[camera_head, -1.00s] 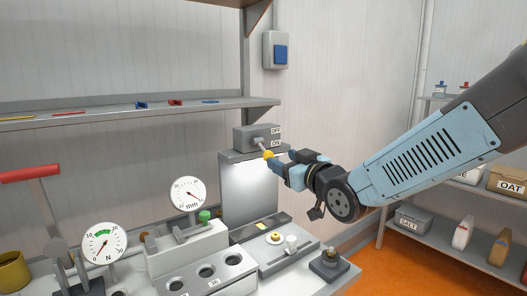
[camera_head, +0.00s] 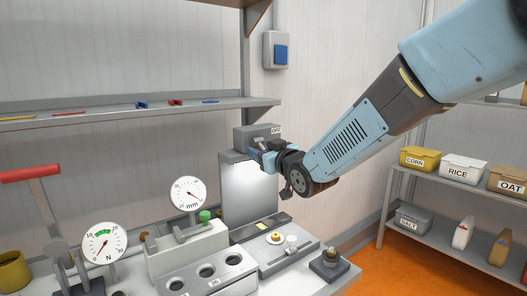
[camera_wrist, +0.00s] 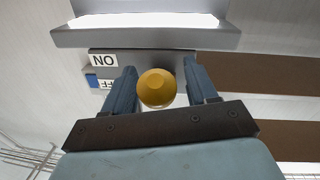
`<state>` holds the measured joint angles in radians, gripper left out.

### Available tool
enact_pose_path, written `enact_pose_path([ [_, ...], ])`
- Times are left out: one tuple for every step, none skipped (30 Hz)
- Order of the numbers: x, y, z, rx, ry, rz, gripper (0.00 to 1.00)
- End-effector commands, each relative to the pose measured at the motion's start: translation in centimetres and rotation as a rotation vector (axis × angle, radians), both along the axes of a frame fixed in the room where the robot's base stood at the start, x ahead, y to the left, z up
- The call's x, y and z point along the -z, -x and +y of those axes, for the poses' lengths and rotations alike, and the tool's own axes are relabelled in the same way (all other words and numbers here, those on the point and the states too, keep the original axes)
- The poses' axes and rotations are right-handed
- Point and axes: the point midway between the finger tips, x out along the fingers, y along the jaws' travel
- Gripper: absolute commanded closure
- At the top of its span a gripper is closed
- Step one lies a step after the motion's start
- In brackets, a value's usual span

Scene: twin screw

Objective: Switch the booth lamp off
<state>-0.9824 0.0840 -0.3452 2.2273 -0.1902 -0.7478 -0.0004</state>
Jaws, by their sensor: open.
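The booth (camera_head: 250,188) shows a bright, lit white panel in the head view. The grey switch box (camera_head: 247,134) sits on top of it, with the OFF label (camera_head: 275,131) above. My gripper (camera_head: 257,152) is at the front of this box and hides the ON label there. In the wrist view, which looks upside down, the yellow lever knob (camera_wrist: 157,87) lies between the two open fingers of my gripper (camera_wrist: 160,72). The knob is hidden in the head view. The ON label (camera_wrist: 103,60) shows beside the left finger.
A shelf (camera_head: 130,112) with small tools runs above the booth on the left. A wall box with a blue button (camera_head: 281,54) hangs above right. Dial gauges (camera_head: 104,243) and a block with round holes (camera_head: 207,270) stand on the bench. Bins stand on shelves (camera_head: 430,240) at right.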

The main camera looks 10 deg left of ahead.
Motion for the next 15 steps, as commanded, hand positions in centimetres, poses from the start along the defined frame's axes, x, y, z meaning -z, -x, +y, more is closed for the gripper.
enact_pose_path([
  [0.0,-0.01,-0.01,0.0,0.0,0.0,0.43],
  [0.0,-0.01,-0.02,0.0,0.0,0.0,0.43],
  [-0.01,-0.01,-0.03,0.0,0.0,0.0,0.43],
  [-0.01,-0.01,-0.03,0.0,0.0,0.0,0.43],
  [-0.01,-0.01,-0.04,0.001,0.0,0.0,0.44],
  [-0.01,-0.01,-0.04,0.001,0.0,0.0,0.47],
  [-0.01,-0.02,-0.05,0.001,0.0,0.0,0.5],
  [-0.01,-0.02,-0.06,0.001,0.0,0.0,0.53],
  [-0.01,-0.02,-0.06,0.001,0.0,0.0,0.57],
  [-0.01,-0.03,-0.07,0.001,0.0,0.0,0.6],
  [-0.01,-0.03,-0.07,0.001,0.0,0.0,0.63],
  [-0.01,-0.02,-0.08,0.001,0.0,0.0,0.67],
  [-0.01,-0.03,-0.08,0.001,0.0,0.0,0.69],
  [-0.01,-0.03,-0.08,0.001,0.0,0.0,0.72],
  [-0.02,-0.03,-0.09,0.001,0.0,0.0,0.76],
])
